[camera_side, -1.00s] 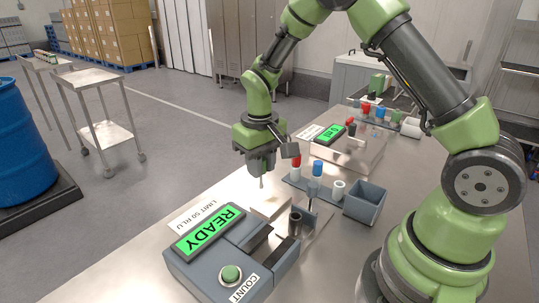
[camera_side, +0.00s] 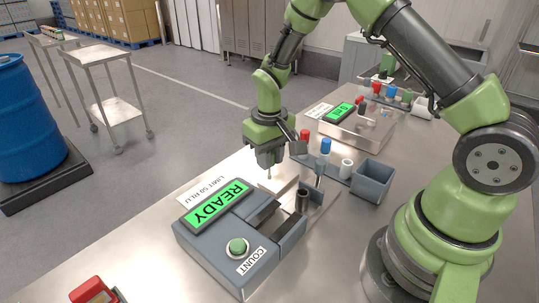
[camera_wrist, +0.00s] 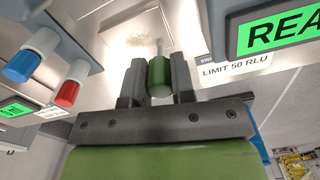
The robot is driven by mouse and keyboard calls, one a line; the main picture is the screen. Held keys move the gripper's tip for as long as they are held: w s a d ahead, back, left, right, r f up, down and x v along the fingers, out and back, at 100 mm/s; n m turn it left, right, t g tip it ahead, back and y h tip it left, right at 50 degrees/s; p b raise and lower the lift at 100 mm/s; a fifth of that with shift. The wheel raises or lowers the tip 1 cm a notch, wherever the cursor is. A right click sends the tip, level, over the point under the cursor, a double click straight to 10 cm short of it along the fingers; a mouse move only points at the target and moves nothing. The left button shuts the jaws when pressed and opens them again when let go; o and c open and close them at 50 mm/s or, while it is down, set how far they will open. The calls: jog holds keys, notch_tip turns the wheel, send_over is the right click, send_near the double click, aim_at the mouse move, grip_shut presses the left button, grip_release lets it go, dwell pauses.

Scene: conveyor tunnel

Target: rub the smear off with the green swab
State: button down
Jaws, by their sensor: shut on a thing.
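My gripper (camera_side: 267,161) is shut on the green swab (camera_wrist: 159,76), its green cap between the two fingers in the wrist view. The swab's pale tip points down in the side view, at or just above a shiny metal plate (camera_side: 287,184). A faint brownish smear (camera_wrist: 122,40) lies on the plate in the wrist view, left of the swab's tip. I cannot tell whether the tip touches the plate.
A grey reader reading READY (camera_side: 217,204), with a COUNT button (camera_side: 237,247), stands in front. Red-capped (camera_side: 305,136) and blue-capped (camera_side: 325,147) swabs stand in a rack beside a grey open bin (camera_side: 372,181). A second reader (camera_side: 340,112) sits behind.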

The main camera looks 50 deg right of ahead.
jog(key=shift+f, duration=1)
jog(key=shift+d, duration=3.4)
jog(key=shift+a+f, duration=0.1)
jog(key=shift+a, duration=1.75)
jog(key=shift+a, duration=1.6)
jog(key=shift+r, duration=3.15)
jog(key=shift+r, duration=1.5)
